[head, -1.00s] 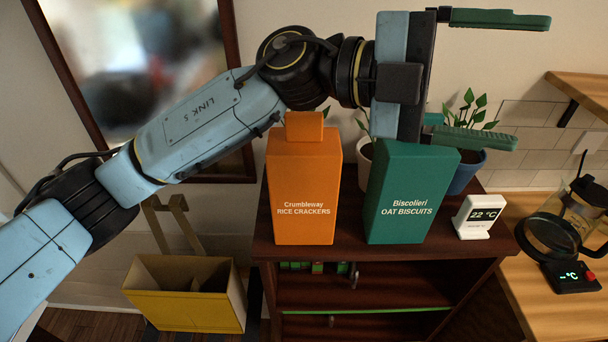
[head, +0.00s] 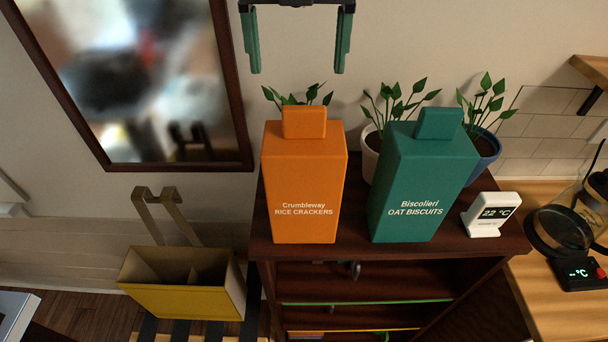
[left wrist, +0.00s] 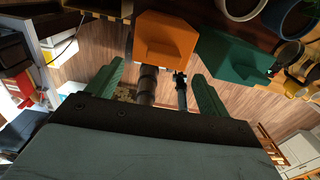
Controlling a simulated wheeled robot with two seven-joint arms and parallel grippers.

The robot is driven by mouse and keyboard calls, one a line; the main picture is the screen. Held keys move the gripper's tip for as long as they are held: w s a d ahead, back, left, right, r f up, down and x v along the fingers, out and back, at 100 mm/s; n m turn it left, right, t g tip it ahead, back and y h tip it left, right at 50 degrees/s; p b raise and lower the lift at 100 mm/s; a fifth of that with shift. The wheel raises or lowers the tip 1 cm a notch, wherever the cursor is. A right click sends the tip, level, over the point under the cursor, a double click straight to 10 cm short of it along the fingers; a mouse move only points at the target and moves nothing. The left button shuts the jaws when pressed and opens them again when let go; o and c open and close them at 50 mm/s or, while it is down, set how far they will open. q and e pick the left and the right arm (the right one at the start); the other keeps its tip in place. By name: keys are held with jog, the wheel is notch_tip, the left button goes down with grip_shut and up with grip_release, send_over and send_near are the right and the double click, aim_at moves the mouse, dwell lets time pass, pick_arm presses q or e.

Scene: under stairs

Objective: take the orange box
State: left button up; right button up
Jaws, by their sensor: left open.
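The orange box (head: 303,190), labelled Crumbleway Rice Crackers, stands upright on top of the dark wooden shelf unit (head: 470,246), with an orange cap on its top. In the left wrist view the orange box (left wrist: 166,40) shows from above, beyond the fingers. My left gripper (head: 297,70) is open and empty, its green fingers pointing down above the box, apart from it. Its fingers also show in the left wrist view (left wrist: 157,82). My right gripper is in neither view.
A green Biscolieri box (head: 415,190) stands close right of the orange box. Potted plants (head: 482,150) stand behind, and a small thermometer (head: 490,214) stands at the right. A yellow bin (head: 185,300) is at lower left. A framed mirror (head: 150,80) hangs on the wall.

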aim_at(304, 107)
pick_arm(q)
notch_tip(304, 107, down, 3)
jog(key=shift+f, duration=0.15)
jog(key=f, duration=0.1)
jog(key=f+p, duration=0.1)
jog(key=f, duration=0.1)
jog(key=f+p, duration=0.1)
jog(key=shift+s+d+f, duration=0.15)
jog(key=shift+d+f, duration=0.2)
jog(key=shift+d, duration=0.05)
jog(key=shift+f, duration=0.35)
jog(key=c, duration=1.6)
jog(key=shift+r, duration=0.1)
